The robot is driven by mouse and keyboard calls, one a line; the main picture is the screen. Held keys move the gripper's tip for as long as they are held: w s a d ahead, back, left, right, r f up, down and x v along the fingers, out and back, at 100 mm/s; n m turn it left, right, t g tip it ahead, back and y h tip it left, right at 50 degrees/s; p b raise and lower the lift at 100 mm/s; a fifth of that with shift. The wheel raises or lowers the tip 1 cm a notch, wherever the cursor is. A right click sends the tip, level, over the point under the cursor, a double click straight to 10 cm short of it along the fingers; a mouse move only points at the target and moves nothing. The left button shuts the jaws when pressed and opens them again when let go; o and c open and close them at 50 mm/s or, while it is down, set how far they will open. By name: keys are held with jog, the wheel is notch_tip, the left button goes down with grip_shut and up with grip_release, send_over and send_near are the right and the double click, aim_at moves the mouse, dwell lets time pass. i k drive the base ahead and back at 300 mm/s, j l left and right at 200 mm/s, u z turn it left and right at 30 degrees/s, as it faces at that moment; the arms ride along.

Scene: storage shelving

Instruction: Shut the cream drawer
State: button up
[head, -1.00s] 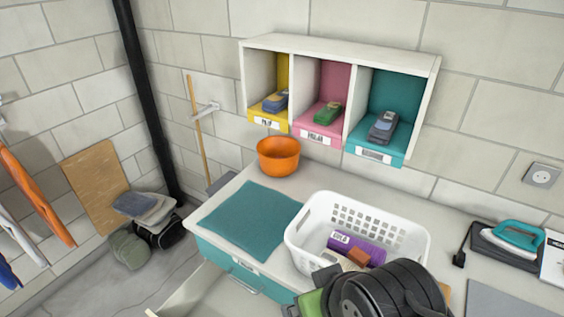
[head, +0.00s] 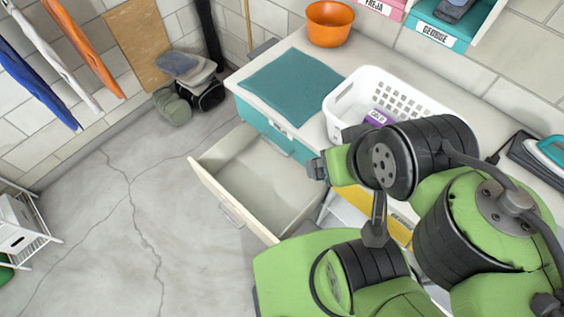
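The cream drawer (head: 214,189) is pulled well out from under the counter, below a teal drawer front (head: 275,136). Its inside looks empty, and a pale handle (head: 232,215) is on its front. My gripper (head: 318,168) is at the end of my green and black arm, near the right side of the drawer by the cabinet, apart from the drawer front. Only a small dark part of the gripper shows, so its fingers cannot be made out. My arm hides part of the cabinet right of the drawer.
A yellow front (head: 372,216) shows right of the drawer, partly behind my arm. A white basket (head: 345,98), a teal mat (head: 292,84) and an orange bowl (head: 331,24) stand on the counter. The floor (head: 120,240) left of the drawer is clear.

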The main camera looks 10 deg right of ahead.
aim_at(273, 195)
jog(key=k+j+u, duration=0.1)
jog(key=u, duration=0.25)
jog(key=j+u, duration=0.3)
jog(key=u, duration=0.4)
jog(key=j+u, duration=0.15)
jog(key=u, duration=0.25)
jog(key=k+j+u, duration=0.1)
jog(key=u, duration=0.3)
jog(key=j+u, duration=0.1)
jog(key=u, duration=0.3)
jog(key=j+u, duration=0.1)
jog(key=u, duration=0.3)
